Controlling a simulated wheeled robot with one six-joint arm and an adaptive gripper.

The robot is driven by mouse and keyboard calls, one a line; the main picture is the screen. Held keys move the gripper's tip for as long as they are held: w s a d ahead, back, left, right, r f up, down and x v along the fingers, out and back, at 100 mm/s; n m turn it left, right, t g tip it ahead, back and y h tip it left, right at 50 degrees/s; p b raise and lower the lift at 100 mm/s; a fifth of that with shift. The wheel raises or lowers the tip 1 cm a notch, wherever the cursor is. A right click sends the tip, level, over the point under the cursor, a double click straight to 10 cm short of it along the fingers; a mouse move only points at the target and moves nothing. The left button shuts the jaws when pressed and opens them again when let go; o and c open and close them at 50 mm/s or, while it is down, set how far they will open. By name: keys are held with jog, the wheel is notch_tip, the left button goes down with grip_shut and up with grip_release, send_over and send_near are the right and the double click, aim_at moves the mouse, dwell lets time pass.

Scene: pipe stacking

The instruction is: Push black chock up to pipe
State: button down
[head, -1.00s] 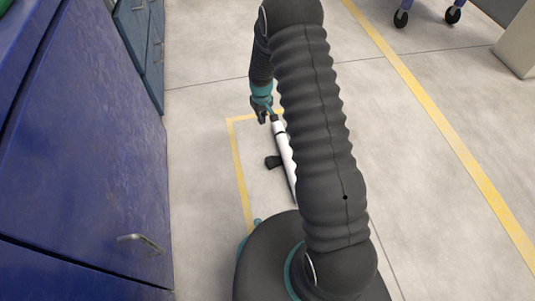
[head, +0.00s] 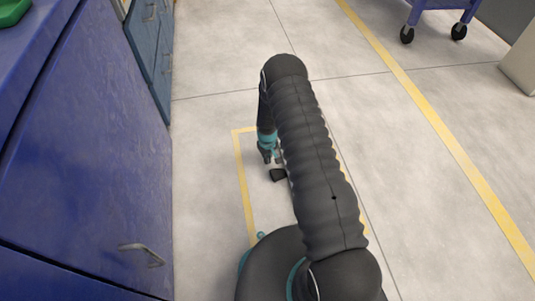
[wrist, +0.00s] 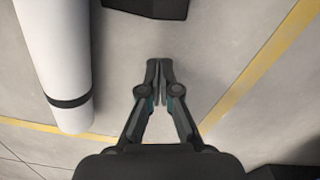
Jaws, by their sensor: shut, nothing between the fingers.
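The black chock (head: 278,174) lies on the floor just in front of my gripper (head: 268,158) in the head view. In the wrist view the chock (wrist: 146,7) is cut off by the top edge. My gripper (wrist: 160,64) is shut and empty, its fingertips pointing at the chock with bare floor between. The white pipe (wrist: 60,55) with a black band lies on the left of the wrist view. A narrow strip of floor shows between the pipe and the visible part of the chock. My arm hides the pipe in the head view.
Yellow floor tape (head: 241,175) outlines the area around the chock. A blue cabinet (head: 90,150) stands at the left. A blue wheeled cart (head: 437,12) is at the back right. Open floor lies beyond and to the right.

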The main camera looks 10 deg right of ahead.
aim_at(274, 169)
jog(key=shift+f, duration=0.85)
jog(key=shift+s+d+r, duration=0.1)
jog(key=shift+s+d, duration=0.1)
jog(key=shift+s, duration=0.35)
jog(key=shift+s+d+r, duration=0.1)
jog(key=shift+s+d, duration=0.05)
jog(key=shift+s, duration=0.4)
jog(key=shift+s+d, duration=0.3)
jog(key=shift+s, duration=0.5)
jog(key=shift+s+d+f, duration=0.1)
jog(key=shift+s+d, duration=0.15)
jog(key=shift+s, duration=0.25)
jog(key=shift+s+d, duration=0.25)
jog(key=shift+s, duration=0.25)
jog(key=shift+a, duration=0.3)
jog(key=shift+d, duration=0.1)
